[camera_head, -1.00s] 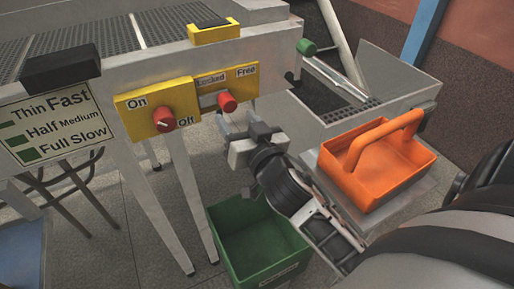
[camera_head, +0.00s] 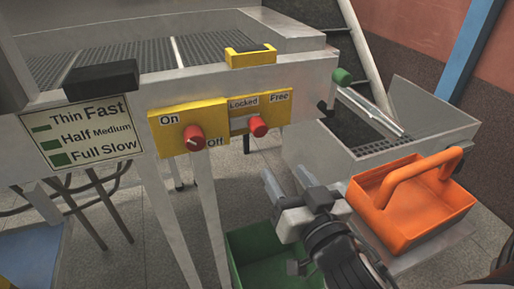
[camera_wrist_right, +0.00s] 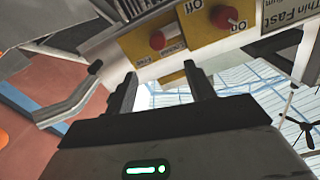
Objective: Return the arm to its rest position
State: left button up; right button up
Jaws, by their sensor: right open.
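My right gripper (camera_head: 287,184) is open and empty in the head view. It is below and in front of the yellow switch panels, apart from them. Its two fingers also show in the right wrist view (camera_wrist_right: 163,88), with nothing between them. The On/Off panel (camera_head: 187,128) has a red knob (camera_head: 195,137). The Locked/Free panel (camera_head: 262,110) has another red knob (camera_head: 257,126). Both knobs also show at the top of the right wrist view. My left gripper is not in view.
An orange carrier (camera_head: 415,205) with a handle stands on a ledge right of my right arm. A green bin (camera_head: 262,250) is on the floor below my right gripper, partly hidden. A green-tipped lever (camera_head: 342,76) and a speed sign (camera_head: 85,127) are on the machine.

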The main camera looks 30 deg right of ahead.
jog(key=shift+f, duration=0.1)
jog(key=s+a+f+n+g+y, duration=0.2)
jog(key=a+f, duration=0.1)
jog(key=f, duration=0.4)
jog(key=s+a+f+n+g+y, duration=0.1)
jog(key=a+f+n+g+y, duration=0.1)
jog(key=f, duration=0.6)
jog(key=s+a+f+n+g+y, duration=0.1)
jog(key=s+a+f+n+g, duration=0.1)
jog(key=f, duration=0.6)
jog(key=shift+s+a+g+y, duration=0.35)
jog(key=shift+a+g, duration=0.25)
jog(key=shift+a, duration=0.4)
dwell(0.6)
